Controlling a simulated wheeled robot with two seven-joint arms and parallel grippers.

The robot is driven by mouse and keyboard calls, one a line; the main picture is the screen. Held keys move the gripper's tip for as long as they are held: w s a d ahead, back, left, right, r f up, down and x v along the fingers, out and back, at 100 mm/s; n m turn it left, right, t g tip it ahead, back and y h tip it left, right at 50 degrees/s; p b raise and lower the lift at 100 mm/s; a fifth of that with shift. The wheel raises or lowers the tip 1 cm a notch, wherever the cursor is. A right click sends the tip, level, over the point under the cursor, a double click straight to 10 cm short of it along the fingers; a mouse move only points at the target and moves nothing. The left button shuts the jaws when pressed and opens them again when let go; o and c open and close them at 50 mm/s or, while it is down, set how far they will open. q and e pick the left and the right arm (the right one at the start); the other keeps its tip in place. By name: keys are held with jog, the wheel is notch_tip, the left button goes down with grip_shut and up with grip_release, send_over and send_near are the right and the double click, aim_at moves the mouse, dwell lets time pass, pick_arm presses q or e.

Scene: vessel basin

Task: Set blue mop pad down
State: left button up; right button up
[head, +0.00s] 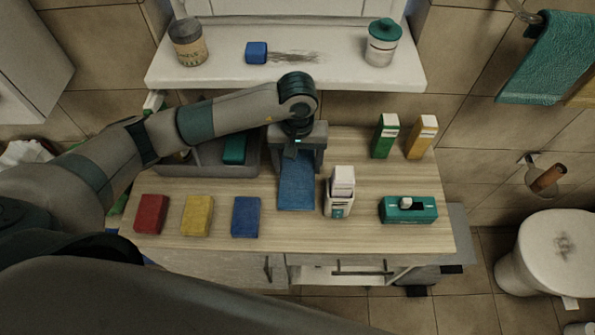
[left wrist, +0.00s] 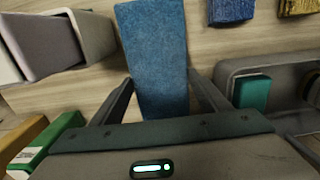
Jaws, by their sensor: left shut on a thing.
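The blue mop pad (head: 297,187) is a flat, textured rectangle over the middle of the wooden counter. In the left wrist view the pad (left wrist: 155,45) runs up between the two fingers. My left gripper (head: 298,158) is shut on its rear end and points down. The wrist view also shows this gripper (left wrist: 162,88). The pad looks close to the counter, but I cannot tell whether it touches. The gripper hides its rear end. My right gripper is not in view.
Red (head: 151,214), yellow (head: 197,215) and blue (head: 246,216) blocks lie front left. A grey basin (head: 250,167) with a green block (head: 234,149) is behind them. A white container (head: 340,193) stands close right of the pad; a teal box (head: 408,209) and two cartons (head: 385,136) are farther right.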

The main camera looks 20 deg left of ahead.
aim_at(297, 168)
pick_arm(q)
jog(key=shift+f+b, duration=0.65)
jog(key=shift+f, duration=1.25)
jog(key=shift+f, duration=0.15)
jog(key=o, duration=1)
jog(key=shift+o, duration=0.2)
jog(key=shift+r, duration=0.35)
notch_tip(297, 168, up, 12)
jog(key=p, duration=0.3)
jog(key=shift+f, duration=0.15)
